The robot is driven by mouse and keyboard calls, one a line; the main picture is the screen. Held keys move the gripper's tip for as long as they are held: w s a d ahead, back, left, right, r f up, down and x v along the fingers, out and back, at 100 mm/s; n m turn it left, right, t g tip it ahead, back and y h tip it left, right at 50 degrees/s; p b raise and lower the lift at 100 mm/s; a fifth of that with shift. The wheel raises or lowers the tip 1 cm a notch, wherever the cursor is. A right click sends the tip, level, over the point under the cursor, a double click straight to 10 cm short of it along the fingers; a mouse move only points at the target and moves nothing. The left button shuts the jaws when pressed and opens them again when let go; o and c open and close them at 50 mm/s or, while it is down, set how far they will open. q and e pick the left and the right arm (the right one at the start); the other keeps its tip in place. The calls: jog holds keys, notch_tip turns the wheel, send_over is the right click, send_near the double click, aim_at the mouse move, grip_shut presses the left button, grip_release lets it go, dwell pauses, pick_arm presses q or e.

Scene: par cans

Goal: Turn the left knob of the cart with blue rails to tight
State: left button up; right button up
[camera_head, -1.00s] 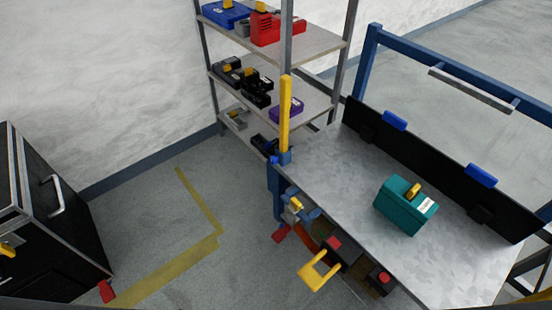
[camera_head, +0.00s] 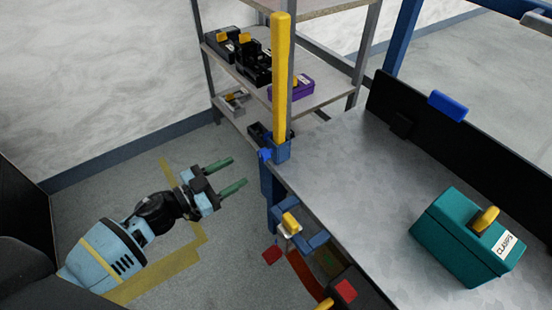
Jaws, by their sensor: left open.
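The cart with blue rails (camera_head: 405,40) stands at the right with a grey metal top (camera_head: 340,180). At its left corner a yellow post (camera_head: 281,75) rises from a blue bracket. A small blue knob-like part (camera_head: 265,155) sits on the left of this bracket. A yellow-topped fitting (camera_head: 290,222) is lower on the same corner. I cannot tell which part is the left knob or how tight it is. My left gripper (camera_head: 238,171) is open and empty, left of the corner and apart from it, its green fingers pointing right. My right gripper is not in view.
A teal case (camera_head: 455,245) labelled "CLAMPS" sits on the cart top, before a black panel (camera_head: 480,145) with a blue clip (camera_head: 447,105). A shelf (camera_head: 330,70) with several cases stands behind the post. Red parts (camera_head: 345,290) project below the cart's front edge.

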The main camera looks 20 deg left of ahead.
aim_at(260, 157)
pick_arm(q)
jog(key=b+x, duration=0.1)
jog(key=x, duration=0.6)
jog(key=shift+w+r, duration=0.15)
jog(key=shift+w, duration=0.2)
jog(key=shift+w+d, duration=0.35)
jog(key=shift+w, duration=0.05)
jog(key=c, duration=1)
